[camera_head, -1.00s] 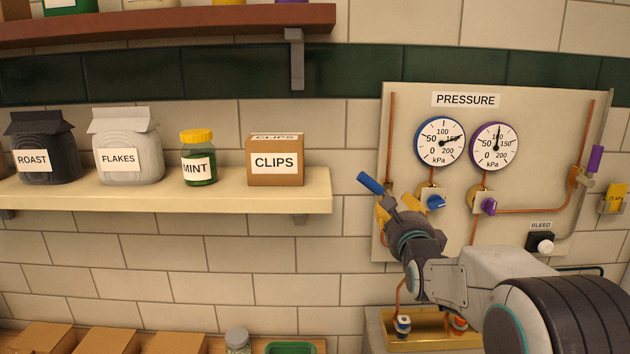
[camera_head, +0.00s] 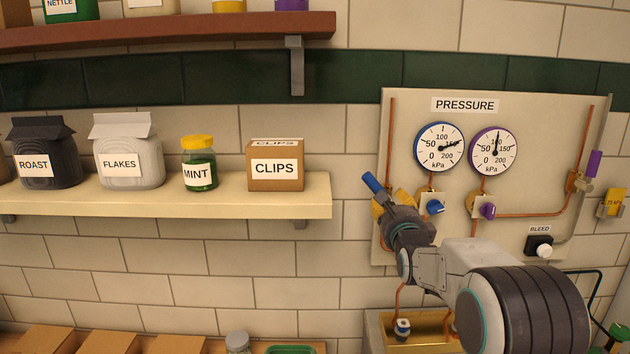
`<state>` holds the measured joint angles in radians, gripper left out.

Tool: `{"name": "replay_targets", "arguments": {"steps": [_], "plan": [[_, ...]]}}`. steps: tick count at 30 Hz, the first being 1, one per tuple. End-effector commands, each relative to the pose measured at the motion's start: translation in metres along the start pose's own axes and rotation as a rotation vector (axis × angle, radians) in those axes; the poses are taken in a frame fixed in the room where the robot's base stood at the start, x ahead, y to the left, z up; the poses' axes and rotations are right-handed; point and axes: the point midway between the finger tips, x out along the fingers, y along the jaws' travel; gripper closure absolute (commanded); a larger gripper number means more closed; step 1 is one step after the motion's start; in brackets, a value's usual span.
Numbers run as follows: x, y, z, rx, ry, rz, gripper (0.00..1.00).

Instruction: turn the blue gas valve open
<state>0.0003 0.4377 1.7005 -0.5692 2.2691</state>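The blue gas valve lever (camera_head: 373,183) is at the left of the pressure panel, on the left copper pipe. Its blue handle tilts up and to the left. My gripper (camera_head: 391,204) is at the lever, just below the blue handle. Its yellow fingers stand apart, one on each side of the lever's lower part. Whether they touch it I cannot tell. The valve body and pivot are hidden behind my gripper. The blue-rimmed gauge (camera_head: 440,147) is above and to the right, with a small blue knob (camera_head: 435,207) below it.
The panel (camera_head: 540,120) also holds a purple-rimmed gauge (camera_head: 492,151), a purple knob (camera_head: 487,211), a purple lever (camera_head: 593,164) and a bleed button (camera_head: 544,251). A shelf (camera_head: 240,203) with jars and a box ends left of the panel. A brass tray (camera_head: 430,342) is below.

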Motion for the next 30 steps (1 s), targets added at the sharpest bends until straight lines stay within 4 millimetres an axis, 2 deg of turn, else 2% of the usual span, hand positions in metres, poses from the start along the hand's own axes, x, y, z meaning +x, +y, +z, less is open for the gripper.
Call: {"name": "replay_targets", "arguments": {"steps": [3, 13, 24, 30], "plan": [[0.0, 0.0, 0.0, 0.0, 0.001, 0.001, 0.58], [-0.002, 0.001, -0.001, 0.0, 0.0, 0.001, 0.58], [-0.024, 0.002, -0.001, 0.0, 0.0, 0.0, 0.58], [-0.027, 0.001, 0.0, 0.0, 0.001, 0.002, 0.58]]}}
